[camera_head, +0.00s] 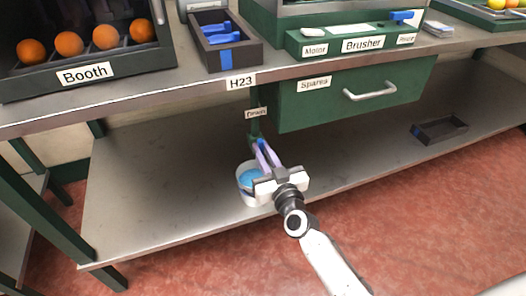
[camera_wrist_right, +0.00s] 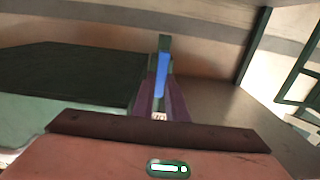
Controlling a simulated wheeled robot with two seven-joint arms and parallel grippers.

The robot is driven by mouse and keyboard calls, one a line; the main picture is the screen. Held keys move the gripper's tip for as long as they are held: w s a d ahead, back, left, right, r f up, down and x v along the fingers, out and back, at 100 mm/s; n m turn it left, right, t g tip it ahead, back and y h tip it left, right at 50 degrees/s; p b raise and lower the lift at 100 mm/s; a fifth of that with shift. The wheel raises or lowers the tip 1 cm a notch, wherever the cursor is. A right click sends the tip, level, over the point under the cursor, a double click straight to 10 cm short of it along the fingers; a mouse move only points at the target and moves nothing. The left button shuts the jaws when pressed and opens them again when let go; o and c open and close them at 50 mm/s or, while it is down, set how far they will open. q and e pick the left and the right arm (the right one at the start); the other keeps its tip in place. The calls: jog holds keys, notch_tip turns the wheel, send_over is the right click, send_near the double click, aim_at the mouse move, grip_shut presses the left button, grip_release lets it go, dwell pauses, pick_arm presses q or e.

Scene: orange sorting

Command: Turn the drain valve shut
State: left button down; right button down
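The drain valve's blue lever (camera_wrist_right: 161,72) stands upright in front of a green pipe in the right wrist view. In the head view it is small and mostly hidden at my fingertips, below the "Drain" label (camera_head: 256,113). My right gripper (camera_head: 262,147) reaches up to it from the front. Its two purple fingers lie on either side of the lever in the right wrist view (camera_wrist_right: 161,88), with a narrow gap between them. I cannot tell whether they press on it. My left gripper is not in view.
A white bucket (camera_head: 245,192) with blue contents stands on the lower shelf (camera_head: 165,195), partly behind my right gripper. The green "Spares" drawer (camera_head: 310,106) hangs to the right of the valve. A dark tray (camera_head: 440,131) lies farther right. The shelf's left side is clear.

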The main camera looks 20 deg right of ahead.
jog(key=shift+m, duration=0.3)
jog(key=m, duration=0.3)
jog(key=shift+d+m+p, duration=0.2)
jog(key=shift+m+p, duration=0.1)
jog(key=m, duration=0.4)
jog(key=f+m+b, duration=0.1)
jog(key=m, duration=0.8)
jog(key=shift+d+f+m+b, duration=0.15)
jog(key=shift+d+m+b, duration=0.15)
jog(key=shift+b, duration=0.05)
jog(key=c, duration=1.8)
grip_release()
jog(key=shift+o, duration=0.2)
